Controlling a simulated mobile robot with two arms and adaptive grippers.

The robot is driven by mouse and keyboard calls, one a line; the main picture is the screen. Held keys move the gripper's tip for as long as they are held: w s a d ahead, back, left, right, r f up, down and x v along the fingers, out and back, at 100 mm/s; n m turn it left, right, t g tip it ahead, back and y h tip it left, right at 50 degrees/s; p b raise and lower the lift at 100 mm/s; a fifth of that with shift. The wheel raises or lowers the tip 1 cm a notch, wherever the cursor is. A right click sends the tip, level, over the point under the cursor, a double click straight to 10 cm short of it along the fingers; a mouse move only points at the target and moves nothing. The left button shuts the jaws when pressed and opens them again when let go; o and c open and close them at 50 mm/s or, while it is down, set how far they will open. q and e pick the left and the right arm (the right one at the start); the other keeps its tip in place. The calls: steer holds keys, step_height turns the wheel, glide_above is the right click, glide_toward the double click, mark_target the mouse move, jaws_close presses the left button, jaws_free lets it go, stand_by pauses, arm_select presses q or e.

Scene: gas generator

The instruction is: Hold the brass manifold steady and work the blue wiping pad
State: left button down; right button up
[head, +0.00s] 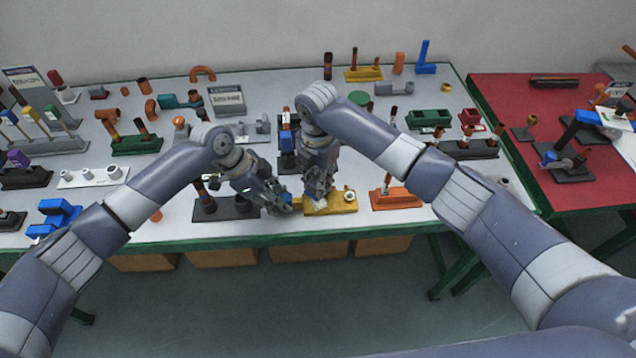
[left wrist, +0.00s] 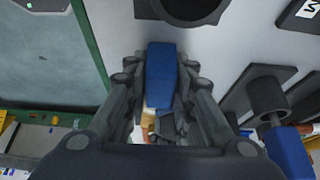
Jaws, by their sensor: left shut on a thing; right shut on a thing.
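The blue wiping pad (left wrist: 161,72) sits between the two fingers of my left gripper (left wrist: 162,105) in the left wrist view. In the head view my left gripper (head: 280,203) is low, near the table's front edge, with a bit of blue at its tips. The brass manifold (head: 343,208) is a yellow block with a pale round fitting on top, lying near the front edge. My right gripper (head: 318,194) points down and is shut on its left part, which the fingers mostly hide. The two grippers are close side by side. Whether the pad touches the manifold is unclear.
A dark base (head: 225,208) stands left of my left gripper, and an orange fixture (head: 397,197) stands right of the manifold. Several fixtures fill the table behind. The table's green front edge (head: 330,232) is close. A red table (head: 510,105) stands at right.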

steer(key=shift+s, duration=0.15)
steer(key=shift+s+f, duration=0.15)
steer(key=shift+s, duration=3.05)
step_height(320, 180, up, 6)
steer(key=shift+r, duration=0.2)
step_height(320, 180, up, 3)
